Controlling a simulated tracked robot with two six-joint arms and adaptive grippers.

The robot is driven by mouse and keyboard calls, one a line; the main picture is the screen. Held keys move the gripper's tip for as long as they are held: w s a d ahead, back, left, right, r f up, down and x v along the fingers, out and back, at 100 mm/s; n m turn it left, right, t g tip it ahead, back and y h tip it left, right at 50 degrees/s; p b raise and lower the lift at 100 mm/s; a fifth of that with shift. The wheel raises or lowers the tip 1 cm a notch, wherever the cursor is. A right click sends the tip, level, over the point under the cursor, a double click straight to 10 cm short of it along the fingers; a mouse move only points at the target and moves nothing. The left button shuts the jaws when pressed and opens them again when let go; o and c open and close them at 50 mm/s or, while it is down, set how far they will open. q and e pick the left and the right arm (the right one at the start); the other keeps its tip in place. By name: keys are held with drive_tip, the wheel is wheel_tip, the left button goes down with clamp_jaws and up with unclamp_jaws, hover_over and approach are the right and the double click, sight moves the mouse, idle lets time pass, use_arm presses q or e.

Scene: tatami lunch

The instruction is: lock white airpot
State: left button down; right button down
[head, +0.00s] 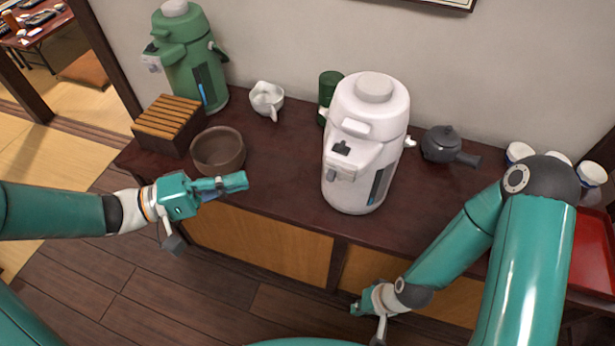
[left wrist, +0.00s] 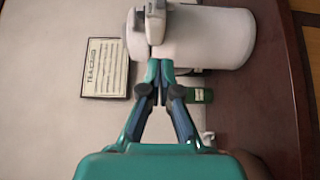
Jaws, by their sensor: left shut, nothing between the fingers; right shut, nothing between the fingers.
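The white airpot (head: 368,108) stands upright on the dark cabinet top. A small dark part (head: 341,148) sits on the front of its head, above the spout; whether this is the lock and how it is set I cannot tell. In the left wrist view the airpot (left wrist: 215,38) appears sideways, beyond my fingertips. My left gripper (head: 240,182) is shut and empty, left of the airpot and apart from it, near the cabinet's front edge. My right gripper (head: 362,303) is shut and empty, low in front of the cabinet and below its top.
A green airpot (head: 190,60), slatted wooden box (head: 168,118), brown bowl (head: 218,165) and white pitcher (head: 266,98) stand to the left. A dark green canister (head: 328,86) is behind the white airpot. A dark teapot (head: 441,143) and cups (head: 519,152) are right. The front strip between bowl and airpot is clear.

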use_arm(q)
approach(331, 170)
drive_tip(key=w+d, duration=0.3)
drive_tip(key=w, duration=0.1)
drive_tip(key=shift+s+d+f, duration=0.45)
drive_tip(key=shift+s+d, duration=0.1)
drive_tip(key=shift+d, duration=0.3)
drive_tip(key=shift+s+d, duration=0.25)
drive_tip(key=shift+d, duration=0.25)
